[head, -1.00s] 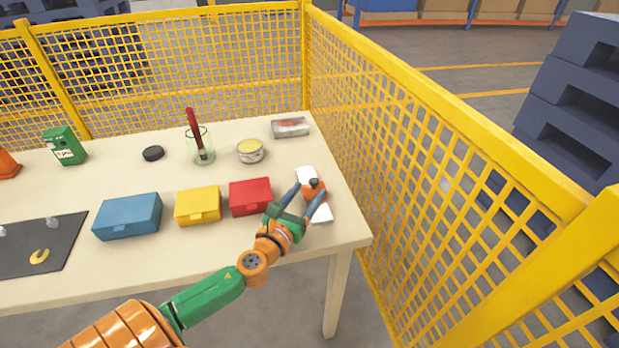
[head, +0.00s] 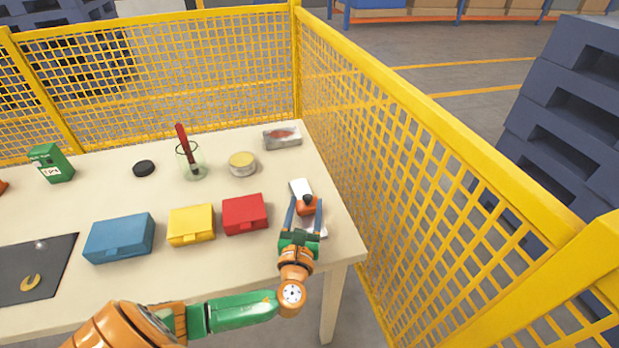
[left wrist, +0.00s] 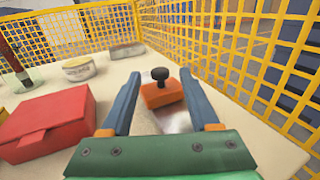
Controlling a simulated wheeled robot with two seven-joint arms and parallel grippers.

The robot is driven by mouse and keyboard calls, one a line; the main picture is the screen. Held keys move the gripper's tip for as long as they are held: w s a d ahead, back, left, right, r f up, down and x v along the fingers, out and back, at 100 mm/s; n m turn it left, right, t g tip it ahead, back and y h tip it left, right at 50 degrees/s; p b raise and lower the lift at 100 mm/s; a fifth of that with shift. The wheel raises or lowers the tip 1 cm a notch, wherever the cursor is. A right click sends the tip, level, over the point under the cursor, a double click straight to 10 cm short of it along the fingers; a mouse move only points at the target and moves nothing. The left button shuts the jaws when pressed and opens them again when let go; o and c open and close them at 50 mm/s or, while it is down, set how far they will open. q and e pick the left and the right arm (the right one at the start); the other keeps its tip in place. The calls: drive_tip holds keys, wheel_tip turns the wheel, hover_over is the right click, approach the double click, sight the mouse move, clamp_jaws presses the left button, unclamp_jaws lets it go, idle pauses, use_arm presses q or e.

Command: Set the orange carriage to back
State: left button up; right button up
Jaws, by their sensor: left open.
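The orange carriage (head: 306,206) with a black knob sits on a white rail (head: 299,187) at the right end of the table. White rail shows both behind and in front of the carriage. In the left wrist view the carriage (left wrist: 163,94) lies between the two blue fingers, with a visible gap on either side of it. My left gripper (head: 306,203) is open around the carriage, its fingers pointing to the back of the table. My right gripper is not in view.
A red box (head: 245,215) stands just left of the rail, with yellow (head: 191,226) and blue (head: 119,239) boxes beyond. A tin (head: 242,164) and a clear-topped package (head: 282,137) are farther back. Yellow mesh fence (head: 420,190) runs close along the table's right side.

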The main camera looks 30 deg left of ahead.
use_arm(q)
drive_tip(key=x, duration=0.6)
drive_tip(key=shift+w+a+b, duration=0.15)
drive_tip(key=shift+w+b, duration=0.15)
drive_tip(key=shift+s+r, duration=0.1)
clamp_jaws()
idle(0.9)
